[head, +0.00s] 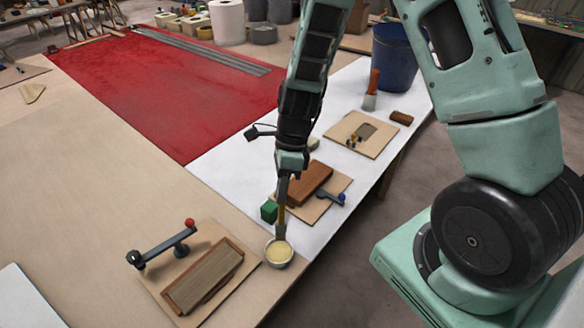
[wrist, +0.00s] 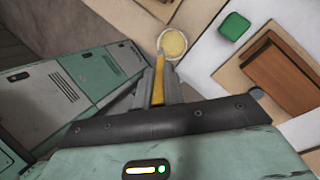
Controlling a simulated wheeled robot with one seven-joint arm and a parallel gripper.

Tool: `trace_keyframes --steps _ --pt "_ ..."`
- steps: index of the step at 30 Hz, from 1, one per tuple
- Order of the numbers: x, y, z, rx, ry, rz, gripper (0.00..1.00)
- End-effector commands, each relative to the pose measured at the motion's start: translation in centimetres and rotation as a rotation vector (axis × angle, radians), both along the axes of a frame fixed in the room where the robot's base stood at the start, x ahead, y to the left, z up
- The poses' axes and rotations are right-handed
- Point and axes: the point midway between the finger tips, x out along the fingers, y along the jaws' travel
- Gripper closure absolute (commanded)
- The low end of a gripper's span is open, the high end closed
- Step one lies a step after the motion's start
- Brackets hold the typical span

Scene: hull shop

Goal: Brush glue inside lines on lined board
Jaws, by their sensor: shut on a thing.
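My gripper (head: 284,190) is shut on a brush with a yellow-brown handle (wrist: 159,72), pointing down. The brush reaches a small round pot of pale yellow glue (head: 279,252) near the table's front edge; the pot also shows in the wrist view (wrist: 173,43). The brush's lower end is at the pot, but I cannot tell how deep its tip sits. Three boards lie around: one (head: 169,301) under a ridged wood block at near left, one (head: 309,212) under a red-brown block, one (head: 372,152) with a grey-brown patch farther back. No drawn lines can be made out.
A green block (head: 269,211) stands close behind the pot. A blue bucket (head: 394,60) stands at the back. The bare table at left is free.

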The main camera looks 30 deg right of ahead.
Motion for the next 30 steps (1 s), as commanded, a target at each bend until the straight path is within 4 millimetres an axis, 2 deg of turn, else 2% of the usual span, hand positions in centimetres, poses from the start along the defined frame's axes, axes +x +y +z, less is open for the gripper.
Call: trace_keyframes --steps 8,24,30 --pt "-0.5 0.6 -0.7 0.006 0.016 -0.010 1.00" --pt "-0.5 0.6 -5.6 0.004 0.014 -0.009 1.00" --pt "-0.5 0.6 -6.2 0.004 0.014 -0.009 1.00"
